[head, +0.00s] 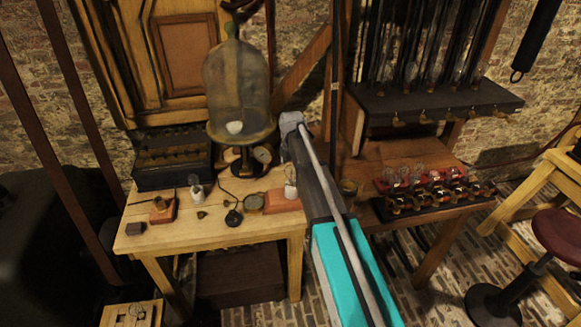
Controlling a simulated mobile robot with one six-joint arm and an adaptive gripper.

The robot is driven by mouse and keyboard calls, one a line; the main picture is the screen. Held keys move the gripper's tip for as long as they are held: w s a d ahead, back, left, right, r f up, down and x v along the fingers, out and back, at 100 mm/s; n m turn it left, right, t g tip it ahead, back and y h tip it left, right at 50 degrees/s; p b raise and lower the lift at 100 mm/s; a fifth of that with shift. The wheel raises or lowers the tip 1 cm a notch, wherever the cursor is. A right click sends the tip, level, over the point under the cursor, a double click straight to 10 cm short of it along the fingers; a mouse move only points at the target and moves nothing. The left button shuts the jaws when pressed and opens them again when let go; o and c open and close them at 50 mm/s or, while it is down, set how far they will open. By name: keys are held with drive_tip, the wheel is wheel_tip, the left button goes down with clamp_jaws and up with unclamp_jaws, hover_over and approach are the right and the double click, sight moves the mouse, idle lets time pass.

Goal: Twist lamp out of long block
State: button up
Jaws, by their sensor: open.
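The long block (280,202) is a reddish-brown wooden piece at the right front of the light wooden table. A small clear lamp with a white base (291,190) stands upright at its right end, close to my arm in the picture. My arm reaches from the lower middle toward the table's right side and covers part of the area beside the block. My gripper's fingers do not show. I cannot tell whether anything touches the lamp.
On the light table (190,236) are another lamp (197,192), a shorter block (162,210), round instruments and a glass bell jar (237,85). Right is a darker table with a rack of red-topped bulbs (430,195). A dark shelf (440,102) overhangs it. A red stool (556,237) stands far right.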

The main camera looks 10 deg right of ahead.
drive_tip(key=shift+f+b, duration=0.6)
drive_tip(key=shift+f, duration=0.25)
drive_tip(key=c, duration=1.1)
drive_tip(key=shift+c, duration=0.2)
drive_tip(key=n, duration=0.6)
